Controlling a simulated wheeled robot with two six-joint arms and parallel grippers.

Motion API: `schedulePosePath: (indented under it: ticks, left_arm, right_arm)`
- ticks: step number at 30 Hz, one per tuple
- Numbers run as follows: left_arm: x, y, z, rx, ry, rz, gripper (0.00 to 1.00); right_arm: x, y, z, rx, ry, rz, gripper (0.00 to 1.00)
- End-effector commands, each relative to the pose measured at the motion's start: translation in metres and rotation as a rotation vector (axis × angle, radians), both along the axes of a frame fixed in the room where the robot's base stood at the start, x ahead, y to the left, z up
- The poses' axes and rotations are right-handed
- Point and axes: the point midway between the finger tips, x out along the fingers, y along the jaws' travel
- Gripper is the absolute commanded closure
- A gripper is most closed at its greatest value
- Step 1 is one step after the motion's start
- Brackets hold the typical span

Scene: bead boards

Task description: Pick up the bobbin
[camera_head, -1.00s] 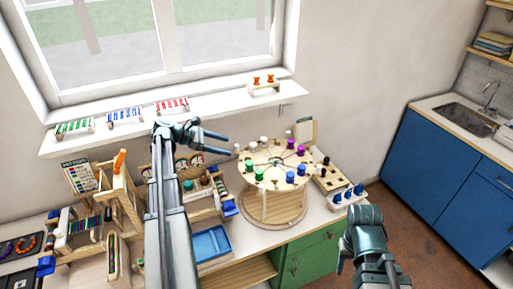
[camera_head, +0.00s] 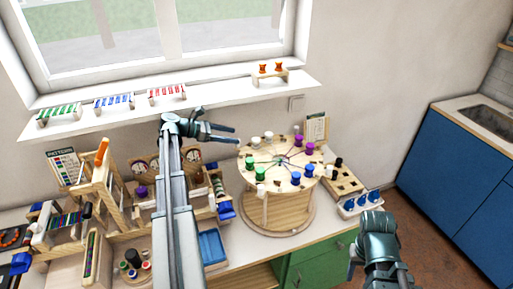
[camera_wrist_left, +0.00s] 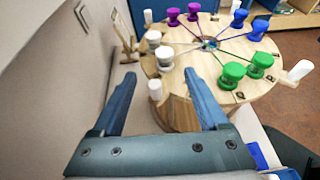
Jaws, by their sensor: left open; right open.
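Several bobbins stand on a round wooden stand (camera_head: 280,222): white (camera_head: 256,142), purple (camera_head: 298,141), blue (camera_head: 296,178) and green (camera_head: 260,174). Which one is meant cannot be told. My left gripper (camera_head: 238,134) is open and empty at the stand's left back side, near the white bobbins. In the left wrist view, a white bobbin (camera_wrist_left: 164,58) appears just beyond and between the left fingertips (camera_wrist_left: 160,74). A white peg (camera_wrist_left: 155,91) shows between the fingers at the stand's rim. My right gripper (camera_head: 376,225) is open, in front of the table at the right; its fingertips are mostly hidden.
Two orange bobbins (camera_head: 270,68) sit on a small rack on the window sill. A wooden tray (camera_head: 343,180) and a rack of blue pieces (camera_head: 360,201) stand right of the round stand. A blue tray (camera_head: 212,247) and wooden bead frames fill the left. The wall is close behind.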

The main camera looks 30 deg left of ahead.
Motion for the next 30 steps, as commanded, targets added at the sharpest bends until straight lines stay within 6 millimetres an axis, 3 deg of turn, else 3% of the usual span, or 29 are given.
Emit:
schedulePosePath:
  ticks: [1, 9, 20, 30]
  left_arm:
    - [0.007, -0.008, -0.008, 0.0, 0.0, -0.004, 0.23]
    - [0.033, -0.033, -0.021, 0.0, 0.0, -0.001, 0.23]
    - [0.039, -0.04, -0.022, 0.0, 0.001, -0.001, 0.23]
    - [0.064, -0.074, -0.035, 0.001, 0.001, -0.002, 0.23]
  right_arm:
    - [0.0, 0.0, -0.008, 0.0, 0.0, 0.0, 0.5]
    - [0.0, 0.0, -0.021, 0.0, 0.0, -0.001, 0.5]
    - [0.0, 0.0, -0.022, 0.0, 0.0, -0.001, 0.5]
    - [0.0, 0.0, -0.034, 0.0, 0.0, -0.001, 0.5]
